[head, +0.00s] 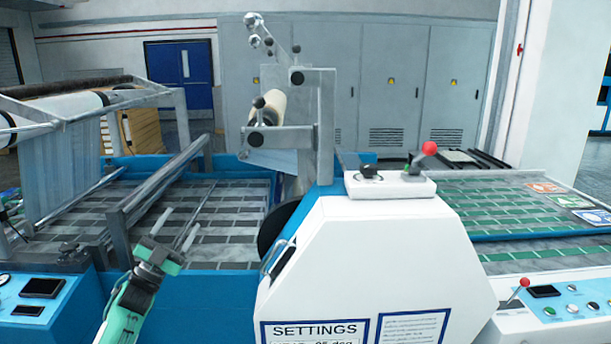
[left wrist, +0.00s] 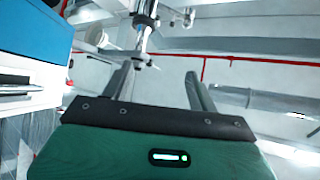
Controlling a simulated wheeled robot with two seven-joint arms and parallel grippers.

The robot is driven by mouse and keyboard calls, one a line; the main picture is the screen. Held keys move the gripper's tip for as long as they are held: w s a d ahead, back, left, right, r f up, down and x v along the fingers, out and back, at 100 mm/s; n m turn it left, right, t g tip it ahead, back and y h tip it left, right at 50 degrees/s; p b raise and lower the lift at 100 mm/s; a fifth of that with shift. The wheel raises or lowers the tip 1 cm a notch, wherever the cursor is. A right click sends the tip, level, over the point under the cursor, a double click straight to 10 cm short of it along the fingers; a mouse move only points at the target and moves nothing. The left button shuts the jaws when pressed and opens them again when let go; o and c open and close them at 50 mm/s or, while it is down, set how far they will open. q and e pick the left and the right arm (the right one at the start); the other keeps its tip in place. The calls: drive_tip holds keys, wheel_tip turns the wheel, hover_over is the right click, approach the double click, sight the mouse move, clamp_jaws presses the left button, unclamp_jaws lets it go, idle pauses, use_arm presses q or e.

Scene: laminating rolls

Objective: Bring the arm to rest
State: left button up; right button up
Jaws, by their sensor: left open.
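My left gripper (head: 176,229) is raised in front of the blue-framed bed of the laminating machine, left of its white housing. Its two thin fingers point up and stand apart, with nothing between them. In the left wrist view the open fingers (left wrist: 158,85) also show empty, with the ceiling and a metal rod behind them. My green and black left forearm comes up from the bottom of the head view. My right gripper is in neither view.
The white housing (head: 370,255) with a settings label stands close to the right of my left gripper. A metal rail (head: 160,185) crosses the bed (head: 225,205) behind it. A red-knobbed lever (head: 429,148) tops the housing. A film roll (head: 270,105) hangs above.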

use_arm(q)
drive_tip(key=w+a+f+n+g+y, duration=0.2)
drive_tip(key=w+a+f+n+y, duration=0.65)
drive_tip(key=n+y, duration=0.6)
drive_tip(key=s+d+f+g, duration=0.1)
drive_tip(key=s+f+g, duration=0.35)
drive_tip(key=f, duration=1.05)
drive_tip(key=s+d+f+m+g+y, duration=0.1)
drive_tip(key=s+f, duration=0.6)
drive_tip(key=f, duration=0.8)
drive_tip(key=s+d+f+g, duration=0.15)
drive_tip(key=s+f, duration=0.45)
drive_tip(key=f, duration=0.8)
drive_tip(key=s+d+f+g, duration=0.2)
drive_tip(key=s+f+g, duration=0.1)
drive_tip(key=s+f, duration=0.85)
drive_tip(key=s+d+f+g, duration=0.2)
drive_tip(key=s+f+g, duration=0.1)
drive_tip(key=s+f, duration=0.85)
drive_tip(key=s+d+f+g, duration=0.1)
drive_tip(key=s+f, duration=0.2)
drive_tip(key=s, duration=0.9)
drive_tip(key=s+d+f+g, duration=0.2)
drive_tip(key=s+f, duration=0.1)
drive_tip(key=s, duration=0.9)
drive_tip(key=s+d+f+g, duration=0.2)
drive_tip(key=s, duration=1)
drive_tip(key=shift+d+f, duration=0.15)
drive_tip(key=shift+f, duration=0.25)
drive_tip(key=shift+h, duration=0.25)
